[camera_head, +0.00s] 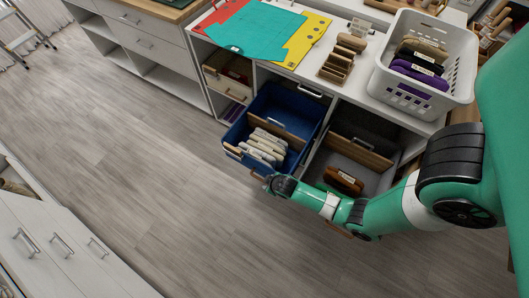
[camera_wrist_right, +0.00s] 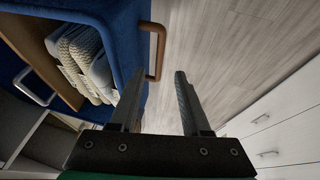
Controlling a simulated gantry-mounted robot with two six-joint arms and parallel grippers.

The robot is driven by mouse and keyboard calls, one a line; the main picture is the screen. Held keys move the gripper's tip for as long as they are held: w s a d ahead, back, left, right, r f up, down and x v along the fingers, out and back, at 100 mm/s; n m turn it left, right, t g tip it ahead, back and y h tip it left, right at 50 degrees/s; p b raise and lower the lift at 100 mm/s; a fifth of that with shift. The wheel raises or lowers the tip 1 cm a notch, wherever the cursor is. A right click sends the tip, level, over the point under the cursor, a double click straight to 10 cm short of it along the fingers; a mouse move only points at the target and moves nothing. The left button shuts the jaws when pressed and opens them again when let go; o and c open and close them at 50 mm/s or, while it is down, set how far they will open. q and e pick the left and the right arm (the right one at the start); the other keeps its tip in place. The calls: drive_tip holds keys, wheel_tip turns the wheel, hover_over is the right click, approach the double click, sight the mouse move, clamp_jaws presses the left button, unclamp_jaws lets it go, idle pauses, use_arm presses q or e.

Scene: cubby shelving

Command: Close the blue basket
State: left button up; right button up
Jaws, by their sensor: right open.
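The blue basket (camera_head: 290,103) is pulled out of its cubby below the counter in the head view. It holds several pale rolled items (camera_head: 262,146). In the right wrist view its blue wall (camera_wrist_right: 122,50) is at the upper left, with a brown handle (camera_wrist_right: 158,55) on its outer face. My right gripper (camera_wrist_right: 162,75) is open, and the handle's bar lies just beyond and between its fingertips. I cannot tell if they touch. In the head view the right gripper (camera_head: 270,181) is at the basket's front. My left gripper is not in view.
A grey open drawer (camera_head: 378,180) with brown items is right of the basket, under my right arm. A white basket (camera_head: 432,50) stands on the counter. A wooden-front drawer (camera_head: 228,83) is left of the basket. The wooden floor (camera_head: 150,190) in front is clear.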

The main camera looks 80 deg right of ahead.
drive_tip(key=b+x, duration=0.3)
drive_tip(key=x, duration=0.4)
drive_tip(key=shift+f+b, duration=0.1)
drive_tip(key=shift+b, duration=0.2)
clamp_jaws()
idle(0.9)
